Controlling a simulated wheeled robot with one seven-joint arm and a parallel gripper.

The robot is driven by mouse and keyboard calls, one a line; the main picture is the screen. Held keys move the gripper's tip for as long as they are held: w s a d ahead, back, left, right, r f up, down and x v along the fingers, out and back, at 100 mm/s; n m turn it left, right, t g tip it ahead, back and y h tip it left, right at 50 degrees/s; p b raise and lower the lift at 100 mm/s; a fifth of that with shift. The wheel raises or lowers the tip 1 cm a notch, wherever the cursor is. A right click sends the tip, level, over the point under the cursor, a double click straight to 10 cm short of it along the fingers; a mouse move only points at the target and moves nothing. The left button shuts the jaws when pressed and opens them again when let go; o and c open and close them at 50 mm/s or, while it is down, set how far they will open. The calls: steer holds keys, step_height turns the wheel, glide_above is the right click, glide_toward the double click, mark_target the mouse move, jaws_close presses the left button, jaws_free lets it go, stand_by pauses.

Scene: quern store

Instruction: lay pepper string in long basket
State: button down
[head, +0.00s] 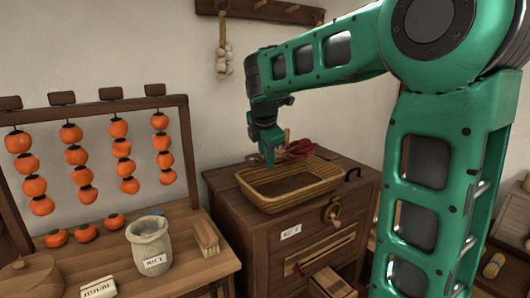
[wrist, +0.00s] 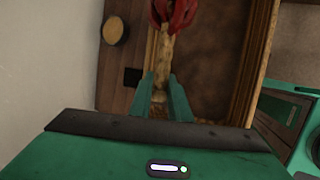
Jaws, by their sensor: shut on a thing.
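The long basket (head: 310,196) is a shallow woven tray on top of a dark wooden cabinet in the head view. Its rim (wrist: 258,60) and brown inside also show in the wrist view. My gripper (head: 269,160) points down over the basket's left back part. In the wrist view its jaws (wrist: 163,88) are shut on the straw-coloured braid of the pepper string (wrist: 172,48). Red peppers show at the string's far end, and in the head view the red part (head: 300,148) shows at the basket's back edge. I cannot tell whether the string touches the basket.
A table at left holds a rack of persimmons (head: 122,148), a rice jar (head: 149,246) and a brush (head: 206,238). A garlic string (head: 223,62) hangs from a wall rail (head: 260,10). A round pale thing (wrist: 115,30) is beside the basket. The basket's middle looks empty.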

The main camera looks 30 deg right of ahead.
steer(key=shift+f, duration=3.15)
steer(key=c, duration=1.4)
jaws_free()
steer(key=shift+c, duration=0.2)
steer(key=shift+o, duration=0.2)
steer(key=o, duration=0.3)
steer(key=shift+s+a+r, duration=0.1)
steer(key=shift+r, duration=0.15)
steer(key=shift+w+d+r+v, duration=0.1)
steer(key=shift+w+v, duration=0.05)
steer(key=shift+v, duration=1.35)
steer(key=shift+w+d+r+v, duration=0.1)
steer(key=shift+w+d+v, duration=0.1)
steer(key=shift+v, duration=1.3)
steer(key=shift+w+d+r+v, duration=0.1)
steer(key=shift+w+v, duration=0.05)
steer(key=shift+v, duration=1.35)
